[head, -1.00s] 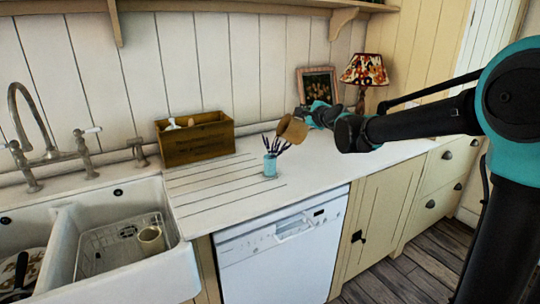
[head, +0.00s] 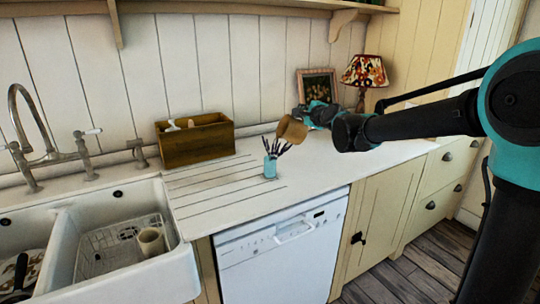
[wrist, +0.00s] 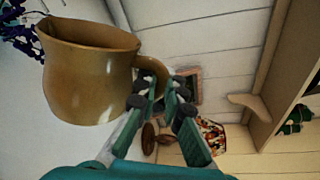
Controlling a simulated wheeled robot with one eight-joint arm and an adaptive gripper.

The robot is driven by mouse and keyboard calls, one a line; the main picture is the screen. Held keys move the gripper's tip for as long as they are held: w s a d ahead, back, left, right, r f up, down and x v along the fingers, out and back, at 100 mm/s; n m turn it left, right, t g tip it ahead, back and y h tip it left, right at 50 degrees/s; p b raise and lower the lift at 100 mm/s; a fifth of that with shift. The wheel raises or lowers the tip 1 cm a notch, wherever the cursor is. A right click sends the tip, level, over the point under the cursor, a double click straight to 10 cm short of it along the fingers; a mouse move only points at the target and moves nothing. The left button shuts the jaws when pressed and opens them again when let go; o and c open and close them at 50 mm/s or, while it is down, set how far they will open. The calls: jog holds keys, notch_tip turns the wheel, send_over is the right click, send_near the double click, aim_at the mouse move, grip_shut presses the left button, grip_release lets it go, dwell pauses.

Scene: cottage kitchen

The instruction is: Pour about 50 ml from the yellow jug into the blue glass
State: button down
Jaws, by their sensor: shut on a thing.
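The yellow jug (head: 291,130), brownish yellow and glossy, is held above the counter, tilted with its mouth toward the left. In the wrist view the jug (wrist: 92,75) fills the upper left, and its handle is between the fingers of my gripper (wrist: 160,92). My gripper (head: 311,116) is shut on that handle. The light blue glass (head: 270,168) stands upright on the counter, below and left of the jug. Dark purple sprigs (head: 277,149) show at its top and reach toward the jug. The jug's contents are hidden, and no stream of liquid is visible.
A wooden box (head: 195,144) stands at the back left of the counter (head: 220,190). A picture frame (head: 318,85) and a flowered lamp (head: 364,72) stand at the back right. A double sink (head: 130,270) with a beige cup (head: 151,241) lies left. The counter right of the glass is clear.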

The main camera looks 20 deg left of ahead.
jog(key=shift+s+a+r, duration=0.1)
jog(key=shift+a+r, duration=0.05)
dwell(0.3)
jog(key=w+d+f+m, duration=0.2)
jog(key=f+m, duration=0.1)
jog(key=f, duration=0.1)
jog(key=w+d+f+m+y, duration=0.1)
jog(key=d+f+m, duration=0.1)
jog(key=f, duration=0.3)
jog(key=shift+w+d+m+y, duration=0.3)
jog(key=shift+w+d+m, duration=0.1)
jog(key=shift+d, duration=0.2)
jog(key=shift+p, duration=0.3)
